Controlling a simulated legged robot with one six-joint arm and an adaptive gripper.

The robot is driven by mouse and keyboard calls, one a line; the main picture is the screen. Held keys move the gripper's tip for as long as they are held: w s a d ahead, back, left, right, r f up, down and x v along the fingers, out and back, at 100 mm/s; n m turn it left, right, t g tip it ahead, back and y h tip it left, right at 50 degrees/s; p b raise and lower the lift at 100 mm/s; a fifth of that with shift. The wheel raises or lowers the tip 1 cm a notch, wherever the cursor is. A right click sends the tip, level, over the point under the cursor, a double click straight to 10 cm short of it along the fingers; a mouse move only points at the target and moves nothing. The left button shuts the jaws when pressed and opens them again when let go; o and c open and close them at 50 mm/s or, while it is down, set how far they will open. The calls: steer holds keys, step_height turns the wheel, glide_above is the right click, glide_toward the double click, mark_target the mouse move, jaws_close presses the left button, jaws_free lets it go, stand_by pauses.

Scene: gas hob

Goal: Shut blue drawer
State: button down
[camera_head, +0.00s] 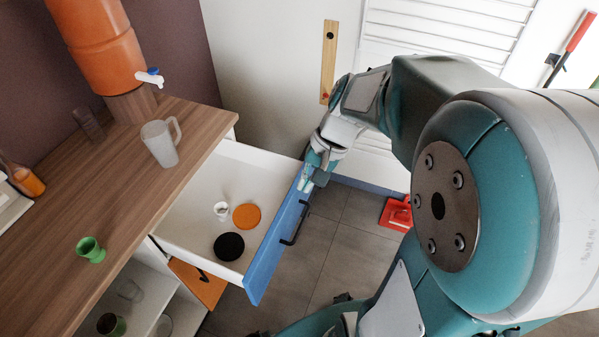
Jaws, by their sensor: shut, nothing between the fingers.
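The blue drawer (269,262) is pulled well out from under the wooden counter. Its blue front faces right and carries a dark bar handle (297,224). Inside its white box lie an orange disc (246,217), a black disc (229,246) and a small white item (221,209). My gripper (306,182) is shut and empty at the far end of the blue front, near its top edge. I cannot tell whether the fingertips touch the front.
A frosted jug (160,144), a green cup (91,250) and an orange dispenser (102,50) stand on the counter (122,209). An orange panel with a dark handle (197,283) is below the drawer. A red object (396,214) lies on the floor.

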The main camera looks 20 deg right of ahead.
mark_target(304, 195)
steer(key=w+d+f+m+t+y, duration=0.1)
steer(key=w+d+f+m+y, duration=0.3)
steer(key=f, duration=0.3)
steer(key=w+d+f+m+t+y, duration=0.1)
steer(key=w+d+f+m+y, duration=0.3)
steer(key=f, duration=0.3)
steer(key=s+d+f+m+t, duration=0.1)
steer(key=d+f+m+t, duration=0.45)
steer(key=f, duration=0.25)
steer(key=s+d+f+m+t, duration=0.2)
steer(key=d+f+m+t, duration=0.3)
steer(key=f+m, duration=0.25)
steer(key=shift+n, duration=0.4)
steer(key=x, duration=1.4)
steer(key=shift+w+d+f, duration=0.25)
steer(key=shift+f, duration=0.05)
